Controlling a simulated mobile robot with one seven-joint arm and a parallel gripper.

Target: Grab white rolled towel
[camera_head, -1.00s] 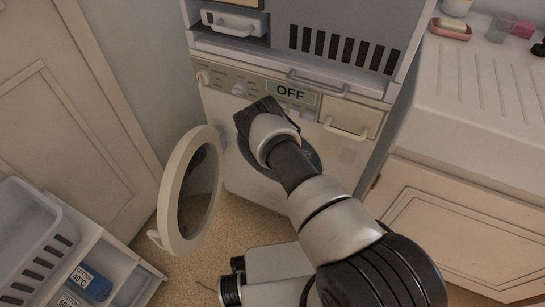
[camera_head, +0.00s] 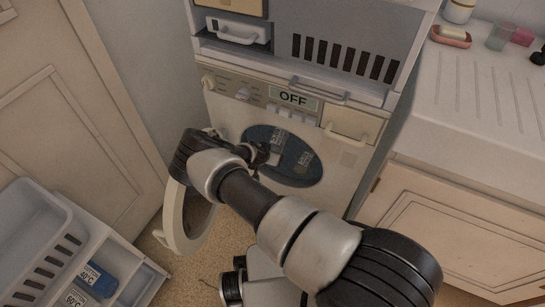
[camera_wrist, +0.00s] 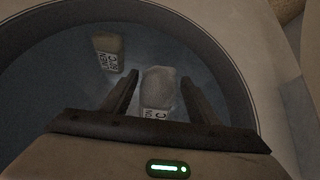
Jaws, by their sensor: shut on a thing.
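The white rolled towel (camera_wrist: 159,88) shows in the wrist view between the two fingers of my gripper (camera_wrist: 158,94). A printed label is on its near end, partly hidden by the gripper body. My gripper is shut on it, inside the round opening of the washing machine (camera_head: 350,160). In the head view my gripper (camera_head: 262,154) is at the left part of that opening, and the towel is hard to make out there. A second, beige towel (camera_wrist: 108,48) with a label lies deeper in the drum, to the left and apart from my gripper.
The round machine door (camera_head: 172,222) stands open on the left, below my wrist. The opening's rim (camera_wrist: 235,75) curves close around my gripper. A white counter (camera_head: 475,105) is at the right.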

